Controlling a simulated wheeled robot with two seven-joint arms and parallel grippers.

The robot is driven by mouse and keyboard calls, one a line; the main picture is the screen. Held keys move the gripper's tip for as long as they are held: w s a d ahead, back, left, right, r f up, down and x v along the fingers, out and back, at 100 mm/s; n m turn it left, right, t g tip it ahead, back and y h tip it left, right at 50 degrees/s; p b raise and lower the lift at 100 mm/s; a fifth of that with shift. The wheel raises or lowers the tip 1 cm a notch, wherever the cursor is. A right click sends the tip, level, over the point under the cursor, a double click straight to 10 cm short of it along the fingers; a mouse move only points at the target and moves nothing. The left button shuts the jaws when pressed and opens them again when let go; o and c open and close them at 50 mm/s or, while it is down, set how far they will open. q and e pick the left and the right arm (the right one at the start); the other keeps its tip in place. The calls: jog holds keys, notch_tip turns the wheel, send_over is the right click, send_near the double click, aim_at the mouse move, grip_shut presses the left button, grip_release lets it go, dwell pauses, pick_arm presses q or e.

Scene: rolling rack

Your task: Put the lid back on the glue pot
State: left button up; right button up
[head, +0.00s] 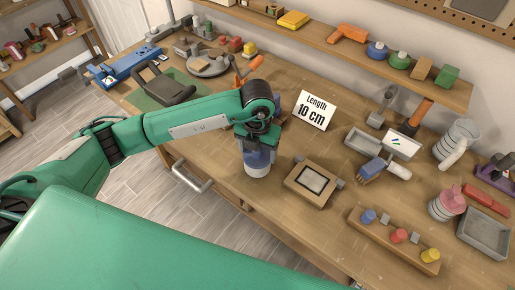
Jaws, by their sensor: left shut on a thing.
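My left gripper (257,150) points down over the front part of the bench, left of the small framed board. It is shut on a pale, round thing (257,170) low between its fingers. The wrist hides most of it, so I cannot tell whether it is the glue pot or its lid, or whether it touches the bench. A striped pot with a pink top (447,204) stands at the right; I cannot tell if it is the glue pot. My right gripper is not in view.
A framed board (313,183) lies just right of my left gripper. A "Length 10 cm" sign (314,110) stands behind. A wooden strip with coloured knobs (392,241), a grey tray (485,233) and a striped jug (457,142) stand at the right. A drawer handle (192,177) juts out at the front.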

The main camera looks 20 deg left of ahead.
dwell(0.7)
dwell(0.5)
pick_arm(q)
jog(key=shift+b, duration=0.5)
dwell(0.4)
jog(key=shift+f+b, duration=0.15)
jog(key=shift+b, duration=0.2)
dwell(0.8)
dwell(0.3)
jog(key=o, duration=1)
